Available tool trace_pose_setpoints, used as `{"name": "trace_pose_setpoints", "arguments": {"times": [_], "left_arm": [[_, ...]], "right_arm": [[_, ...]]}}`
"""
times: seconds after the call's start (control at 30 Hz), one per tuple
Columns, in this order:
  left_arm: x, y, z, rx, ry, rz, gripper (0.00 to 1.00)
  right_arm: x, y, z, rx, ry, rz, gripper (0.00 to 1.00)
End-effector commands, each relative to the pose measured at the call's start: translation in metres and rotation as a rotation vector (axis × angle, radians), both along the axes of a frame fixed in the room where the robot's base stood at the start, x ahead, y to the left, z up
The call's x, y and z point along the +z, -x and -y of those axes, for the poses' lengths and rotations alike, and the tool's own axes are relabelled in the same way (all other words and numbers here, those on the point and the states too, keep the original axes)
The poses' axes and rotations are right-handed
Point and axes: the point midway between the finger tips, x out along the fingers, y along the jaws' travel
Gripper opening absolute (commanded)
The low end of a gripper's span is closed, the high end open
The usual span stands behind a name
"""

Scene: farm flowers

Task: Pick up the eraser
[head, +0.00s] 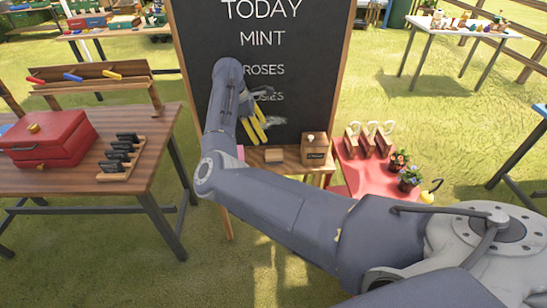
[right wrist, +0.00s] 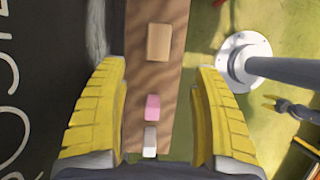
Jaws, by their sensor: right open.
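A tan block that looks like the eraser (head: 273,155) lies on the wooden ledge below the chalkboard. In the right wrist view the tan block (right wrist: 159,42) lies on the ledge, beyond my fingertips. My right gripper (head: 254,130) has yellow fingers and is open above the ledge, to the left of the block and close to the board. In the right wrist view the open right gripper (right wrist: 160,75) straddles the ledge with nothing held. A small dark part with yellow tips, apparently my left gripper (right wrist: 270,104), shows at the right edge of the right wrist view.
A pink piece (right wrist: 153,107) and a white piece (right wrist: 150,140) lie on the ledge between my fingers. A wooden box (head: 314,149) stands right of the block. The chalkboard (head: 300,80) rises behind. A red table (head: 352,178) with flowers stands at right.

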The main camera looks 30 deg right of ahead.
Motion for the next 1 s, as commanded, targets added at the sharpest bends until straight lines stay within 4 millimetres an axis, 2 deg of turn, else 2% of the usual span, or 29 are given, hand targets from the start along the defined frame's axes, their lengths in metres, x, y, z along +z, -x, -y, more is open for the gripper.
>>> {"name": "trace_pose_setpoints", "arguments": {"times": [0.2,0.4,0.77,1.0], "left_arm": [[0.000,0.000,0.000,0.000,0.000,0.000,0.44],[0.000,0.000,0.000,0.000,0.000,0.000,0.44],[0.000,0.000,0.000,0.000,0.000,0.000,0.44],[0.000,0.000,0.000,0.000,0.000,0.000,0.44]], "right_arm": [[-0.038,0.009,0.015,-0.001,0.003,-0.002,0.67],[-0.063,0.014,0.024,-0.001,0.004,-0.002,0.67],[-0.081,0.016,0.031,-0.001,0.004,-0.002,0.67],[-0.109,0.020,0.041,0.000,0.004,-0.002,0.67]]}}
